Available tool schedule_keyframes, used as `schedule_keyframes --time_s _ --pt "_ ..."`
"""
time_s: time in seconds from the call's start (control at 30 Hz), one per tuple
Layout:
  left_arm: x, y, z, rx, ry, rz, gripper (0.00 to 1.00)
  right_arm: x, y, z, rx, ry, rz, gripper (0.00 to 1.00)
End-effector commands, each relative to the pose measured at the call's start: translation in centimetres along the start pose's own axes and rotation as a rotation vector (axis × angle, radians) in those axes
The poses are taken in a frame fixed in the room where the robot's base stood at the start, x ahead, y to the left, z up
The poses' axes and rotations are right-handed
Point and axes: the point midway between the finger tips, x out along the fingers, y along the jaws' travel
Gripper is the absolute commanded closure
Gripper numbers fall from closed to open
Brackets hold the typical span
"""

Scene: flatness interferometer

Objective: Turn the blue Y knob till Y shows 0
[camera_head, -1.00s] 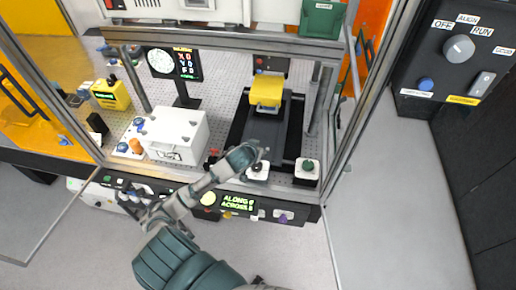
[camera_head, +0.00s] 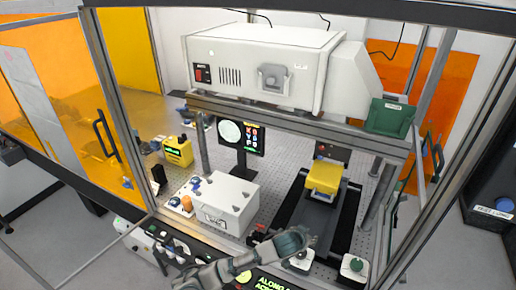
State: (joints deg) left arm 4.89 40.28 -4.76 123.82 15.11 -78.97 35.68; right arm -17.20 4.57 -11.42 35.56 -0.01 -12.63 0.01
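Two blue knobs, an upper one (camera_head: 195,182) and a lower one (camera_head: 174,201), sit on a white plate at the left of a white box (camera_head: 228,203). An orange knob (camera_head: 187,203) is beside them. I cannot read which blue knob is marked Y. The small dark display (camera_head: 251,139) behind the box has red, green and white rows; its digits are too small to read surely. My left gripper (camera_head: 164,261) appears as a dark, partly cut-off shape low in front of the front panel, apart from the knobs. Its finger opening is unclear.
A metal frame and posts surround the bench. A yellow block (camera_head: 325,176) sits on a dark stage (camera_head: 309,215). A black knob (camera_head: 301,256) and a green knob (camera_head: 355,264) stand at the front. A large white unit (camera_head: 262,65) is on the shelf above.

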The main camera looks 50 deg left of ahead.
Motion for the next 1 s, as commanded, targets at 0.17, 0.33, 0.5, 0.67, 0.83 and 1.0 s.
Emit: schedule_keyframes --time_s 0.17,0.33,0.5,0.67,0.83,1.0 --pt "0.0 0.1 0.0 0.001 0.000 -0.001 0.46 0.0 -0.1 0.0 0.000 0.000 -0.001 0.46" --pt "-0.1 0.1 0.0 0.001 0.001 -0.001 0.46 0.0 -0.1 0.0 0.000 0.001 -0.002 0.46" --pt "-0.1 0.1 0.0 0.001 0.000 -0.001 0.46 0.0 -0.1 0.0 0.000 0.001 -0.002 0.46" --pt "0.0 0.0 0.0 0.000 0.000 0.000 0.46 0.0 -0.1 0.0 0.000 0.001 -0.001 0.46" --pt "0.0 0.0 0.0 0.000 0.000 0.000 0.46 0.0 -0.1 0.0 0.000 0.000 -0.001 0.46" --pt "0.0 0.5 1.1 0.011 -0.016 0.006 0.46 0.0 -0.1 0.0 -0.001 0.000 -0.001 0.46"
